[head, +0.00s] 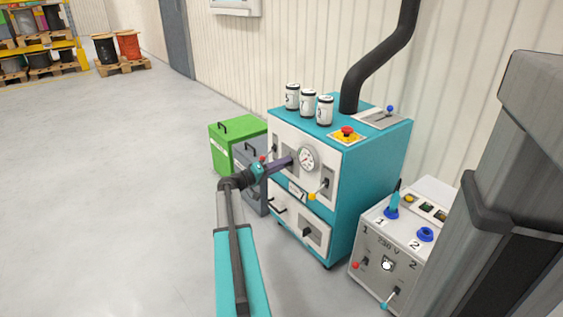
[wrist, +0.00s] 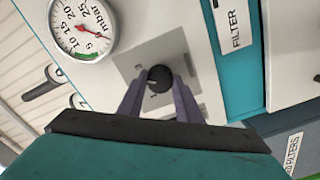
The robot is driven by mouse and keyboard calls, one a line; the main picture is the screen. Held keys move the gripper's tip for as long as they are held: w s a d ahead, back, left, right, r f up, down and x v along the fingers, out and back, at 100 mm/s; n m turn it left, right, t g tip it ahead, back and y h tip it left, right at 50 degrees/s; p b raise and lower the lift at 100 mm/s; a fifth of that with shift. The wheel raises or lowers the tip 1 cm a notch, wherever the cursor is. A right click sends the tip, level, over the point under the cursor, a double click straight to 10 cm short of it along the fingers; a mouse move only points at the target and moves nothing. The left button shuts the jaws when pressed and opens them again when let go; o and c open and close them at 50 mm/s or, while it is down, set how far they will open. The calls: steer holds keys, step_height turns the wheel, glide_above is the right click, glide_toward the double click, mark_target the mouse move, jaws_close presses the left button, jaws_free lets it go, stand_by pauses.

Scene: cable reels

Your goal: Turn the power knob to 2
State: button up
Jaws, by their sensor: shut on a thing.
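The power knob (wrist: 159,78) is a round black knob on a grey plate on the machine's white front panel. My gripper (wrist: 160,88) is shut on it, with one finger on each side. A small light mark shows on the knob's lower edge; I cannot read the plate's markings, so its setting is unclear. In the head view my gripper (head: 290,161) reaches the front of the teal machine (head: 368,165), just left of the pressure gauge (head: 307,158), and the knob is hidden behind it. The gauge also shows in the wrist view (wrist: 83,28).
Cans (head: 308,103) and a red emergency button (head: 347,131) are on top. A 230 V box (head: 378,257) stands right, green (head: 235,145) and grey bins left. Floor at left is clear.

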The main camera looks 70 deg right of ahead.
steer(key=shift+n+p, duration=2.45)
steer(key=shift+n, duration=0.55)
steer(key=o, duration=1)
steer(key=shift+o, duration=0.2)
steer(key=shift+a, duration=0.15)
steer(key=p+v, duration=0.3)
steer(key=v, duration=1)
steer(key=shift+w+a, duration=0.2)
steer(key=shift+a, duration=0.05)
